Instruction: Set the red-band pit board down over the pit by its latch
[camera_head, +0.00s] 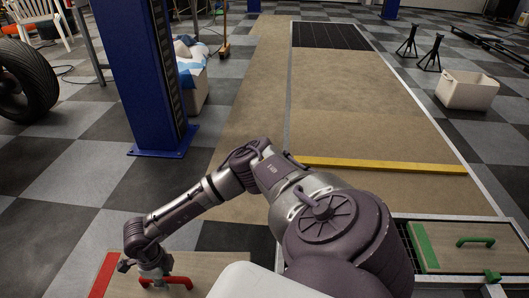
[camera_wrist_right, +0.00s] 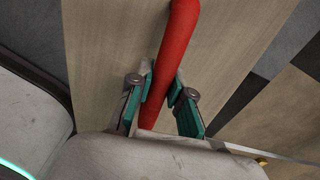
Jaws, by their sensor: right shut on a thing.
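The red-band pit board (camera_head: 200,268) is a pale wooden panel with a red band (camera_head: 103,275) at its left end and a red bar handle (camera_head: 180,280). It shows at the bottom left of the head view. My right gripper (camera_head: 154,279) is over the handle. In the wrist view, the fingers of my right gripper (camera_wrist_right: 160,92) are shut on the red handle (camera_wrist_right: 178,50). I cannot tell whether the board rests on the floor or hangs just above it. My left gripper is not in view. My right arm and a pale part hide some of the pit.
A green-band board (camera_head: 455,255) with a green handle lies at the right over dark grating, a small green block (camera_head: 492,276) near its front edge. A yellow bar (camera_head: 385,165) crosses the tan strip. A blue post (camera_head: 145,80) and a white crate (camera_head: 466,90) stand farther off.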

